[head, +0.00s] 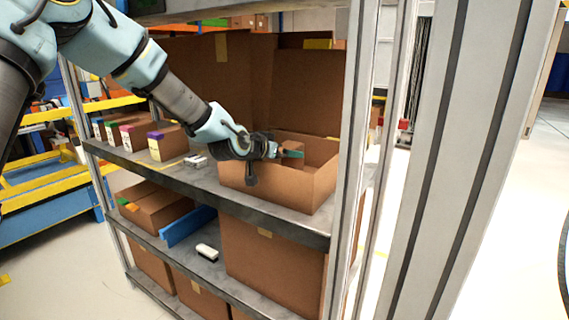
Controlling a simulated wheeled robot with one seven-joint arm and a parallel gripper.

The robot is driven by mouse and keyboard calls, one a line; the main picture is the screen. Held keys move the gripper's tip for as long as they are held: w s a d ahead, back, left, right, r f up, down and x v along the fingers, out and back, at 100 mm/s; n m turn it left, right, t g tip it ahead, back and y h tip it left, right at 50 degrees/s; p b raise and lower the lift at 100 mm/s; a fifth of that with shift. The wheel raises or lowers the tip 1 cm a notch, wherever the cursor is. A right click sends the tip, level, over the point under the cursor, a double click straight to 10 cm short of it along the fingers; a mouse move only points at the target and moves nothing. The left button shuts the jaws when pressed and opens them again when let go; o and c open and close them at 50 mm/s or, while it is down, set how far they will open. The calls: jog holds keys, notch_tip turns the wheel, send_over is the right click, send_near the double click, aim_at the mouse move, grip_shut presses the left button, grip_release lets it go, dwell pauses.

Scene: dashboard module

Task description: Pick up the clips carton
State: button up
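My gripper (277,151) reaches over the near left wall of a large open cardboard box on the middle shelf. A small brown carton (294,146) with a teal-green patch is right at its fingertips, inside the box. The fingers are too small to tell whether they are shut on it or only beside it. No label is readable, so I cannot tell whether this is the clips carton. Several small brown cartons with white labels and coloured marks, one with a purple mark (156,135), stand in a row at the left of the shelf.
The open box (320,190) stands near the right shelf post (352,120). Small white items (196,162) lie left of the box. The lower shelf holds a brown box (153,205), a blue bar (188,227) and a white item (207,252).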

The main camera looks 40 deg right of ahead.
jog(key=shift+r, duration=0.1)
grip_shut()
dwell(0.7)
